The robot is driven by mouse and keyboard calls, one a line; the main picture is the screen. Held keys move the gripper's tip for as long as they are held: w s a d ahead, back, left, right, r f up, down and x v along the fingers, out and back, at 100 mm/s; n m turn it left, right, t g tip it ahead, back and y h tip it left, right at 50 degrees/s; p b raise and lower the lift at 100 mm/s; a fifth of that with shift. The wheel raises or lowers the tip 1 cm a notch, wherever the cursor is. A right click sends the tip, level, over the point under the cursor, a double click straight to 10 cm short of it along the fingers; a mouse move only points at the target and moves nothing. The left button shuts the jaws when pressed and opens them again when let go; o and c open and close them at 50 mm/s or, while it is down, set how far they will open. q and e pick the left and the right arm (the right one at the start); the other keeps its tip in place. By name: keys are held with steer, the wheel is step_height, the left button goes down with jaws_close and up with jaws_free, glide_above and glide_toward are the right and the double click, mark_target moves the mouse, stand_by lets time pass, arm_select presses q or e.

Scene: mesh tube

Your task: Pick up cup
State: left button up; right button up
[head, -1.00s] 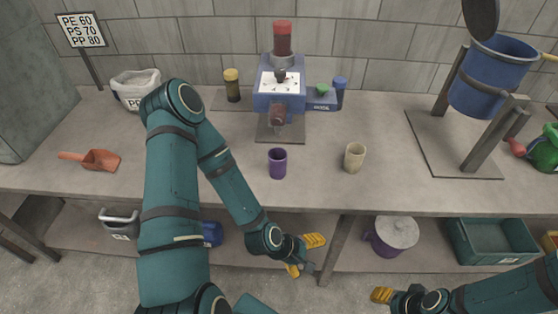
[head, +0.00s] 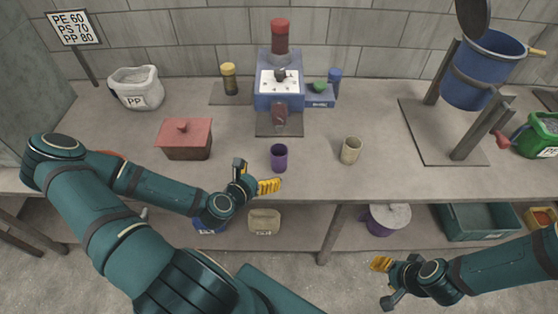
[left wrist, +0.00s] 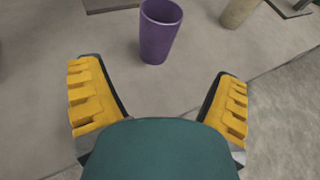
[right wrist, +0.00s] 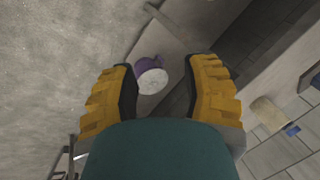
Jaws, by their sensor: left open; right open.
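A purple cup (head: 279,158) stands upright near the front of the table. It also shows ahead of the open fingers in the left wrist view (left wrist: 160,32). A beige cup (head: 351,150) stands upright to its right and partly shows in the left wrist view (left wrist: 241,10). My left gripper (head: 258,176) is open and empty at the table's front edge, just short of the purple cup and apart from it. My right gripper (head: 386,283) is open and empty, low in front of the table, away from both cups.
Behind the purple cup stands a blue machine (head: 279,95). A red lidded box (head: 186,140) and a white PP bag (head: 136,88) are at left. A blue drum on a stand (head: 478,75) is at right. The table (head: 315,190) is clear around the cups.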

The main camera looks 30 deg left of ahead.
mark_target(276, 162)
arm_select(q)
steer(key=b+x, duration=0.2)
steer(key=b, duration=0.1)
steer(key=b+x, duration=0.3)
steer(key=shift+s+f+b, duration=0.15)
steer(key=shift+f+b, duration=0.1)
steer(key=shift+b, duration=0.1)
steer(key=shift+w+d+b, duration=0.1)
steer(key=shift+w+b, duration=0.2)
steer(key=shift+w, duration=0.05)
steer(key=shift+x, duration=1.15)
steer(key=shift+a+f+b+x, duration=0.15)
steer(key=shift+b+x, duration=0.2)
steer(key=shift+x, duration=0.95)
steer(key=shift+a+f+b+x, duration=0.1)
steer(key=shift+b+x, duration=0.2)
steer(key=shift+x, duration=1)
steer(key=shift+s, duration=0.15)
arm_select(e)
step_height(276, 162, down, 10)
steer(key=s, duration=0.2)
steer(key=shift+a+r+g, duration=0.15)
steer(key=shift+a+g, duration=0.1)
steer(key=shift+g, duration=0.05)
arm_select(q)
steer(key=c, duration=1.3)
